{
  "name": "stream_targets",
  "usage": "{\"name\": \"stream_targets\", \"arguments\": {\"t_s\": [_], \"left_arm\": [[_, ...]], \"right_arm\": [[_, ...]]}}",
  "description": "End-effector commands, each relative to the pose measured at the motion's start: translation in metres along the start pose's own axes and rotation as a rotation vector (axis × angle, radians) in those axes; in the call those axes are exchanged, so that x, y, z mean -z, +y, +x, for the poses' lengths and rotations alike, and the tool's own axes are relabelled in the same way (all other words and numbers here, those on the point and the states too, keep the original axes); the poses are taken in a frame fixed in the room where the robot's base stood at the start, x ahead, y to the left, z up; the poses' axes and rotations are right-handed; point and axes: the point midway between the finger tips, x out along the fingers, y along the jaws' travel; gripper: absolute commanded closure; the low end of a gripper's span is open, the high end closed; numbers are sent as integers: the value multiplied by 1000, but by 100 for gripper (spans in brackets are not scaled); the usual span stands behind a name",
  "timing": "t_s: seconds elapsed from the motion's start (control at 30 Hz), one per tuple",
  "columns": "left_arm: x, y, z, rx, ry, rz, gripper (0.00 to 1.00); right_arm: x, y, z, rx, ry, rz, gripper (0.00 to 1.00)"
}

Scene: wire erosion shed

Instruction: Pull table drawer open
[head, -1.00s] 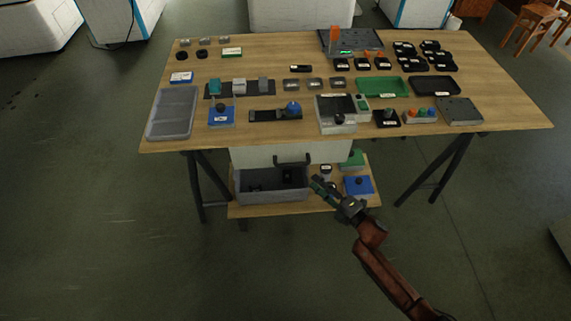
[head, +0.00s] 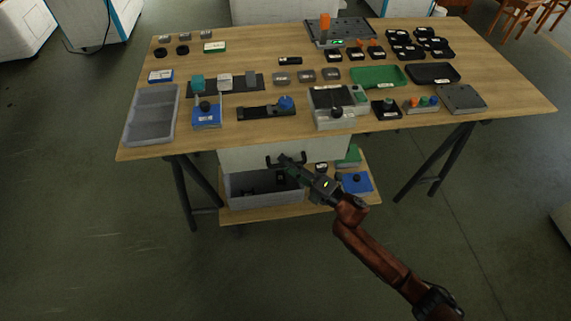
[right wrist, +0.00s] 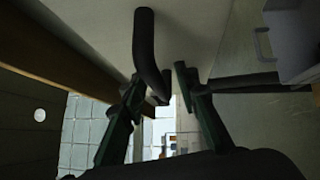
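The table drawer (head: 237,160) is a pale box front under the tabletop and looks shut. Its black bar handle (head: 270,161) sits at the middle of the front; in the right wrist view the handle (right wrist: 147,45) lies between my fingers. My right gripper (head: 290,160) reaches in from the lower right and is at the handle, covering part of it. In the right wrist view, my right gripper (right wrist: 157,80) has its fingers apart on either side of the handle. I cannot tell whether either finger touches it. My left gripper is not in view.
The wooden table (head: 140,145) carries trays, blocks and fixtures. Below the drawer, a lower shelf (head: 300,207) holds a grey bin (head: 235,192) and a blue block (head: 352,186) close under my right arm. The floor in front is clear.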

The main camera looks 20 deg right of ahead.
Motion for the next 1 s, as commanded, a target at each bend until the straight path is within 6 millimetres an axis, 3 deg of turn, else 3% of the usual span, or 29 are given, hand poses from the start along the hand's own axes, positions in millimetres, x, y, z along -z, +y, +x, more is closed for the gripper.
{"name": "stream_targets", "arguments": {"t_s": [0.2, 0.6, 1.0], "left_arm": [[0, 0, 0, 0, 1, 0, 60], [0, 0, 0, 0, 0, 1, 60], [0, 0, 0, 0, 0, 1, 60]], "right_arm": [[0, 0, 0, 0, 0, 0, 73], [0, 0, 0, 0, 0, 1, 100], [0, -1, 0, 1, 0, 1, 100]]}}
